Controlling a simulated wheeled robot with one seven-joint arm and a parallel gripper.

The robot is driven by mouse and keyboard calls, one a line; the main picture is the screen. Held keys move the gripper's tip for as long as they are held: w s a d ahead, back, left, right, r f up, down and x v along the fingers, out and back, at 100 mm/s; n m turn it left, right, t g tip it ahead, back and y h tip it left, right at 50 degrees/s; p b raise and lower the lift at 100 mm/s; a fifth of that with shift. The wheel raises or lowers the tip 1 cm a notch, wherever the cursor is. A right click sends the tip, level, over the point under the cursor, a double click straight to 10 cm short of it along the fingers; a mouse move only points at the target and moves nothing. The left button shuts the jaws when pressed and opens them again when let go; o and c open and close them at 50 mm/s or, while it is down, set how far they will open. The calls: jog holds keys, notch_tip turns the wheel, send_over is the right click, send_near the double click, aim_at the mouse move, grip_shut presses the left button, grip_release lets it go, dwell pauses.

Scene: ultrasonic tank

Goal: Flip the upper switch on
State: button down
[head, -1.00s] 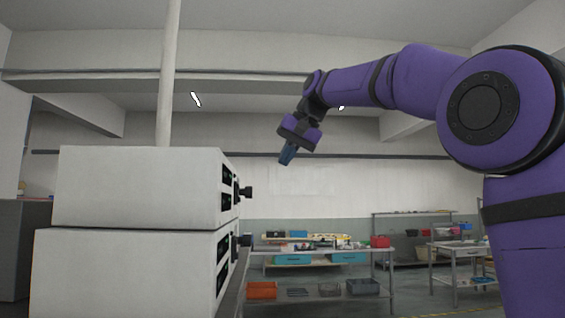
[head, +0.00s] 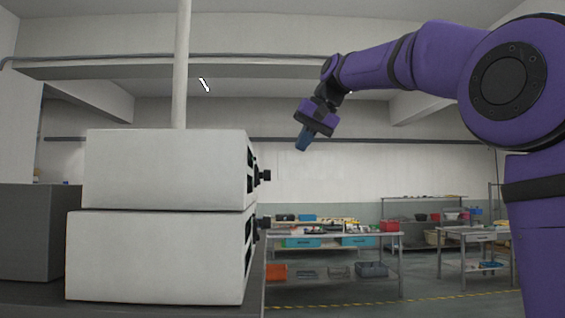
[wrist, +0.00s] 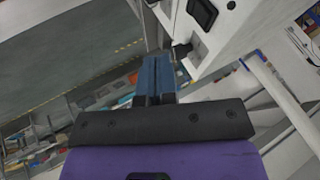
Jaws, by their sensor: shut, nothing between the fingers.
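Two white boxes are stacked at the left in the head view, the upper box (head: 165,168) on the lower box (head: 155,256). Their dark panels face right and are seen nearly edge-on, so the upper switch cannot be made out there. A black knob (head: 265,175) sticks out of the upper panel and another (head: 264,222) out of the lower. My gripper (head: 301,145) is shut and empty, up and right of the upper knob, apart from the boxes. In the wrist view, its blue fingers (wrist: 157,68) are together beside a white panel with a black rocker-like switch (wrist: 203,12); which box is unclear.
The boxes stand on a dark surface with a grey block (head: 38,232) at the left. A workbench (head: 345,240) with bins and shelving stand farther back. The space right of the panels, around my gripper, is clear.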

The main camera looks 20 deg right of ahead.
aim_at(258, 176)
jog(key=w+a+f, duration=0.5)
jog(key=a+f, duration=0.1)
jog(key=f, duration=0.2)
jog(key=shift+w+a, duration=0.4)
jog(key=shift+a+f, duration=0.1)
jog(key=shift+f, duration=0.05)
jog(key=shift+w+a+f, duration=0.1)
jog(key=shift+a, duration=0.05)
